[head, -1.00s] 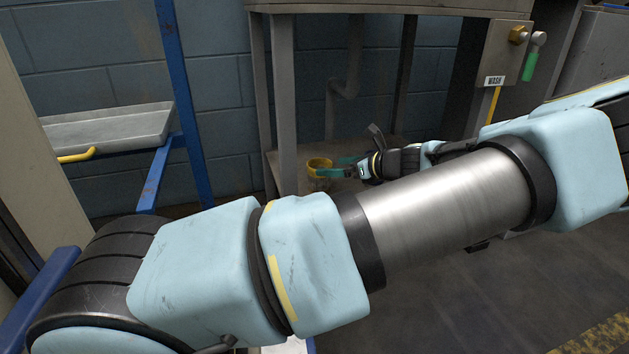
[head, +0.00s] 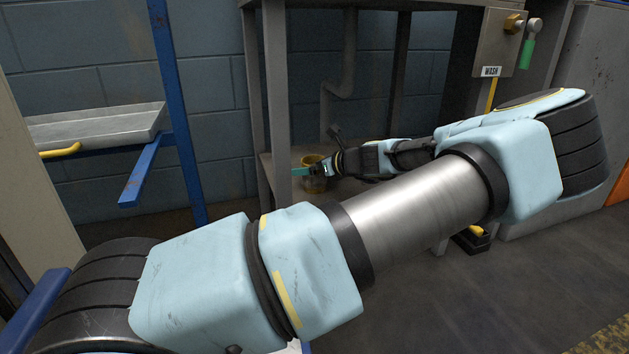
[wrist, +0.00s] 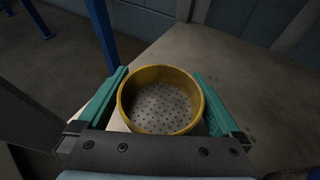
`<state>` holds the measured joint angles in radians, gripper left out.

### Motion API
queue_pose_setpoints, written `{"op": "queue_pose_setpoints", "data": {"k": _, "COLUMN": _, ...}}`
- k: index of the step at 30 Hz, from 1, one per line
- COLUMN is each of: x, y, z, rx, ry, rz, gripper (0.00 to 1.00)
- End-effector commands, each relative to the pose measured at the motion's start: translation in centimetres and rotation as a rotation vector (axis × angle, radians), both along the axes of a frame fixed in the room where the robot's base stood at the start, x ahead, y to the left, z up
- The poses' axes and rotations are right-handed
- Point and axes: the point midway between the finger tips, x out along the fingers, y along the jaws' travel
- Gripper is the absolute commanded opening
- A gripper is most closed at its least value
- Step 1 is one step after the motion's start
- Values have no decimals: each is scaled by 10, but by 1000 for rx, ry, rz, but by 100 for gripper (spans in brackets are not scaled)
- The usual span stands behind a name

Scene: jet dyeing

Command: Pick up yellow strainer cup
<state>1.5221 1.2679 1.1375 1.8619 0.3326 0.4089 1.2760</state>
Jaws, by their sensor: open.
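The yellow strainer cup (wrist: 160,70) is round with a perforated grey bottom, and in the wrist view I look down into it. It sits between the two green fingers of my gripper (wrist: 160,105), which are open on either side of its rim. A narrow gap seems to show by the right finger; I cannot tell whether the left finger touches. In the head view the cup (head: 314,184) is on the low shelf of the grey stand, partly hidden by my gripper (head: 304,171).
The grey stand's shelf (wrist: 225,100) has free room to the right of the cup. The stand's legs (head: 276,100) rise close by. A blue frame (head: 168,80) with a metal tray (head: 95,125) is at the left. A box labelled WASH (head: 500,45) is at the upper right.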

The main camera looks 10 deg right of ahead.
Motion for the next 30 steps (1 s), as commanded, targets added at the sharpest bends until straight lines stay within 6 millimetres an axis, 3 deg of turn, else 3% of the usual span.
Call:
{"op": "queue_pose_setpoints", "data": {"k": 2, "x": 0, "y": 0, "z": 0, "rx": 0, "ry": 0, "rz": 0, "gripper": 97}}
{"op": "queue_pose_setpoints", "data": {"k": 23, "x": 0, "y": 0, "z": 0, "rx": 0, "ry": 0, "rz": 1, "gripper": 18}}
{"op": "queue_pose_setpoints", "data": {"k": 30, "x": 0, "y": 0, "z": 2, "rx": 0, "ry": 0, "rz": 1, "gripper": 18}}
